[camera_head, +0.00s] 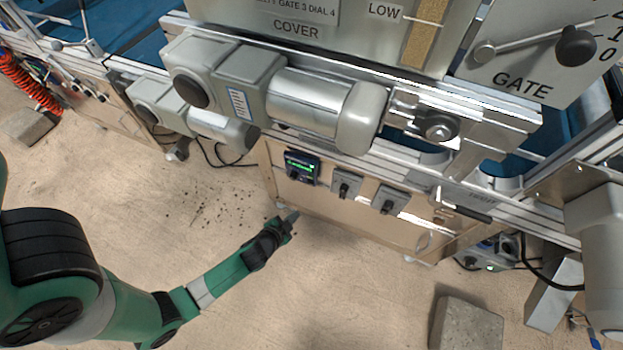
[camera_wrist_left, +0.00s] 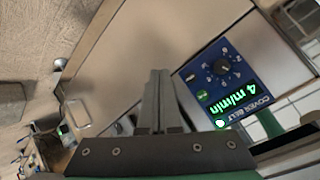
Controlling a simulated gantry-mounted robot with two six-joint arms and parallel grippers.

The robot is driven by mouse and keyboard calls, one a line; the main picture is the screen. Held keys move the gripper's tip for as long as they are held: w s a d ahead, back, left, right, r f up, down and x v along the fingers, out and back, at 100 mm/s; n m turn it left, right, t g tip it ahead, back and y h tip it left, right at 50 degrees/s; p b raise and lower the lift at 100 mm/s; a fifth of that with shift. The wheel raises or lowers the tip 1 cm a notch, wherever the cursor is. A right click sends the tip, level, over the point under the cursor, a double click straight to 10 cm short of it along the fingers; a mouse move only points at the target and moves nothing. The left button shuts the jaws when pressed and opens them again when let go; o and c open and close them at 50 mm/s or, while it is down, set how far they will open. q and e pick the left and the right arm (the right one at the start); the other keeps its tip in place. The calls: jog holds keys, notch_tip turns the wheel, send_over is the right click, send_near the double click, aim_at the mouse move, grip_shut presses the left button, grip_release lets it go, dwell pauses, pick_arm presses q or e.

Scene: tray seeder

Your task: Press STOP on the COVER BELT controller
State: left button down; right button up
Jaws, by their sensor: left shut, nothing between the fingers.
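The COVER BELT controller (camera_head: 302,167) is a small dark panel with a lit green display on the front of the beige cabinet. In the left wrist view the controller (camera_wrist_left: 226,72) is blue, tilted and nearly upside down. Its display (camera_wrist_left: 238,102) reads 4 m/min. It has a black knob (camera_wrist_left: 222,67), a green button (camera_wrist_left: 203,95) and a small pale spot (camera_wrist_left: 190,77) too small to make out. My left gripper (camera_head: 292,216) is shut and empty, below the controller and apart from it; its fingers (camera_wrist_left: 158,98) show left of the panel. My right gripper is not in view.
Two grey switch boxes (camera_head: 346,184) (camera_head: 389,199) sit right of the controller. Grey motors (camera_head: 320,103) and the metal conveyor frame overhang above. A concrete block (camera_head: 466,324) lies on the floor at lower right. The floor before the cabinet is mostly clear, with scattered dark crumbs (camera_head: 205,205).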

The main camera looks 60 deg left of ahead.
aim_at(310, 183)
pick_arm(q)
jog(key=w+a, duration=0.6)
jog(key=w, duration=0.1)
dwell(0.5)
jog(key=shift+w+a+r, duration=0.1)
dwell(1.8)
jog(key=shift+w+a, duration=0.2)
jog(key=shift+w, duration=0.05)
jog(key=shift+w+a, duration=0.2)
jog(key=shift+w, duration=0.05)
dwell(0.7)
jog(key=shift+s, duration=0.1)
jog(key=shift+s+d, duration=0.5)
dwell(0.4)
